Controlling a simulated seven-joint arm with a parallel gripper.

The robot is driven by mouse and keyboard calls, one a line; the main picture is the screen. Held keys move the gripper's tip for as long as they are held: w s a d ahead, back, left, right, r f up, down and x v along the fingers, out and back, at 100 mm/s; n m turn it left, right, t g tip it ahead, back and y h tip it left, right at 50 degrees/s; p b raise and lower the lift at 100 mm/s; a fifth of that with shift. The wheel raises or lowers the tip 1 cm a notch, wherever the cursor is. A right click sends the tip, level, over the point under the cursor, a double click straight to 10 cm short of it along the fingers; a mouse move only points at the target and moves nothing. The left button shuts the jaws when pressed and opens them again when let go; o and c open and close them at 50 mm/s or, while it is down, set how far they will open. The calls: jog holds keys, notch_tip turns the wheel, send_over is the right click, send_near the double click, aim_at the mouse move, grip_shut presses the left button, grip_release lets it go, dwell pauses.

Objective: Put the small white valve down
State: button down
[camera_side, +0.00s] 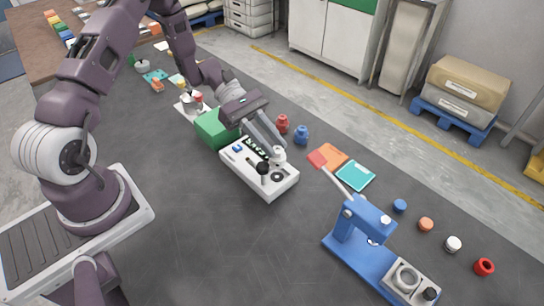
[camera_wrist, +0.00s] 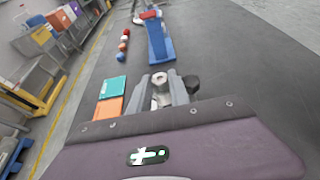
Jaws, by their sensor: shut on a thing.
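The small white valve (camera_side: 279,155) is between the fingertips of my gripper (camera_side: 275,143), above or at the top of a white box device (camera_side: 249,183). Whether it touches the device is not clear. The wrist view shows the valve (camera_wrist: 160,79) as a pale ring-topped piece between the two fingers of my gripper (camera_wrist: 161,88), which is shut on it. A black knob (camera_side: 263,168) on the device is just left of the valve; a black piece also shows right of the fingers in the wrist view (camera_wrist: 191,82).
A red piece (camera_side: 282,122) and a blue piece (camera_side: 301,134) stand behind the device. Orange (camera_side: 333,153) and teal (camera_side: 355,176) pads lie to the right. A blue lever press (camera_side: 357,242) stands front right, with several small caps beyond it. Dark table is clear in front.

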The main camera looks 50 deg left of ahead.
notch_tip(320, 180, up, 4)
jog(key=w+r, duration=0.1)
jog(key=w+d+f+n+t+y, duration=0.1)
jog(key=w+d+n+t, duration=0.15)
jog(key=w, duration=0.45)
jog(key=w+d+f+n+t, duration=0.1)
jog(key=w+f+n+t, duration=0.15)
jog(key=w, duration=0.55)
jog(key=shift+m, duration=0.3)
notch_tip(320, 180, down, 8)
jog(key=shift+s+d+f, duration=0.1)
jog(key=shift+s, duration=0.05)
jog(key=shift+f, duration=0.1)
jog(key=c, duration=1.2)
grip_release()
